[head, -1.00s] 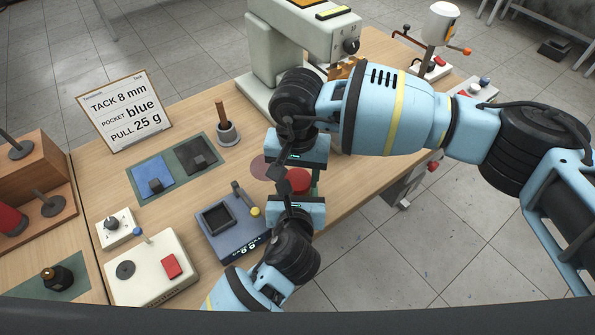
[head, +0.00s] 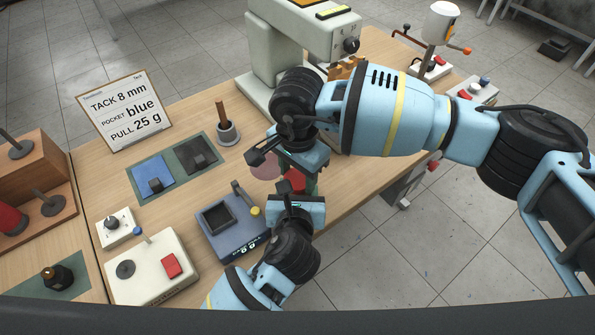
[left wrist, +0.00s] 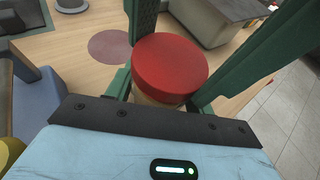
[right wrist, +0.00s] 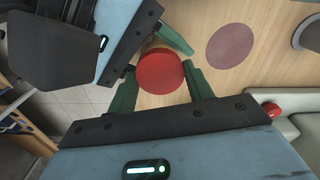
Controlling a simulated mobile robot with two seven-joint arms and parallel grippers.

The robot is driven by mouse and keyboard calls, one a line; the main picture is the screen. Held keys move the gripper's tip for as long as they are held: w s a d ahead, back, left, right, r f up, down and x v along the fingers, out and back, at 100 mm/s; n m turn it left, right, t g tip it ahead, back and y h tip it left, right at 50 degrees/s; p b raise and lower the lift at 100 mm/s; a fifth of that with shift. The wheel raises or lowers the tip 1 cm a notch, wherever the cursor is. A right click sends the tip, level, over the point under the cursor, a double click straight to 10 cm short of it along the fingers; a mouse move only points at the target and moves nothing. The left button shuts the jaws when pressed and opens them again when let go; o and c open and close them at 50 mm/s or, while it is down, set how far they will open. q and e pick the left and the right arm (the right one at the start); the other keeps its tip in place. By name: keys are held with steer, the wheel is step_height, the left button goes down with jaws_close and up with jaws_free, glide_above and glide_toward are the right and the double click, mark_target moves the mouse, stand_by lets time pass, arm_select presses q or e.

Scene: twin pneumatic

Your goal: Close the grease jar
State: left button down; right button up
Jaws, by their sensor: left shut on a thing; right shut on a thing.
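The grease jar's red lid (head: 296,182) shows between my two grippers near the table's right edge. In the left wrist view the lid (left wrist: 170,65) sits level on top of the tan jar body (left wrist: 144,98), most of which is hidden. My left gripper (left wrist: 155,97) is shut on the jar body, low and from the side. Whether the lid is fully screwed down cannot be told.
A pink disc (head: 265,165) lies flat on the table beside the jar. A blue-grey device with a square well (head: 232,228) stands close to my left gripper. A large pale machine (head: 262,70) stands behind my right gripper. The floor lies beyond the table's right edge.

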steer(key=o, duration=1.1)
steer(key=shift+r, duration=2.25)
steer(key=shift+c, duration=0.5)
steer(key=shift+r+n, duration=1)
steer(key=shift+r, duration=0.75)
